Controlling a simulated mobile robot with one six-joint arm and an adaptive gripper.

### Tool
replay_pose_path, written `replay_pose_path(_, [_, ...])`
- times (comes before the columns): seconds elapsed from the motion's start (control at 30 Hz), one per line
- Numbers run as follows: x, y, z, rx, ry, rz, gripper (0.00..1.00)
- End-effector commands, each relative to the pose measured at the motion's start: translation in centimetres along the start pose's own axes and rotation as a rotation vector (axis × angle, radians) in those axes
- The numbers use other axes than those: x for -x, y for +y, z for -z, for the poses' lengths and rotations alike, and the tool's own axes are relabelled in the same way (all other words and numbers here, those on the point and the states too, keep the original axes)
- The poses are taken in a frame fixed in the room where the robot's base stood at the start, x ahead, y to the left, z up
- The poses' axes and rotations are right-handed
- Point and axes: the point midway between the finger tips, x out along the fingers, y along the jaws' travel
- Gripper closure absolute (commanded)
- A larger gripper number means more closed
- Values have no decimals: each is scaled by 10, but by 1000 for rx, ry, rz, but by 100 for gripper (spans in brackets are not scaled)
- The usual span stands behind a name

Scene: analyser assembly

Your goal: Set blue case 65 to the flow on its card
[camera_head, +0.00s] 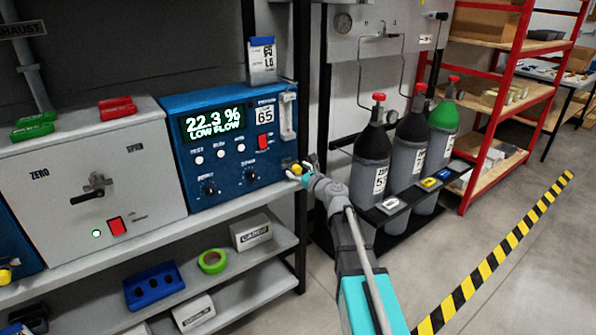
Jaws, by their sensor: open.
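The blue case 65 (220,178) stands on the upper shelf. A clear flow tube (288,112) runs down the case's right edge. A yellow knob (296,169) is at the lower right. My gripper (300,172) is open at this knob, fingers around or beside it; contact cannot be told.
A grey case (95,175) with red and green clips on top stands to the left. Gas cylinders (372,150) in a black rack stand close to the right of my arm. A red-framed shelf (510,100) is behind. Floor beyond the striped tape (500,255) is clear.

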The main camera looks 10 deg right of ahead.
Motion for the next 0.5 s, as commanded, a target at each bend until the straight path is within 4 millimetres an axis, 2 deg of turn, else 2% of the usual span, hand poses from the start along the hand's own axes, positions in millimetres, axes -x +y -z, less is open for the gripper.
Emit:
replay_pose_path(0.07, [0, 0, 0, 0, 0, 0, 24])
replay_pose_path(0.4, [0, 0, 0, 0, 0, -1, 85])
replay_pose_path(0.5, [0, 0, 0, 0, 0, -1, 100])
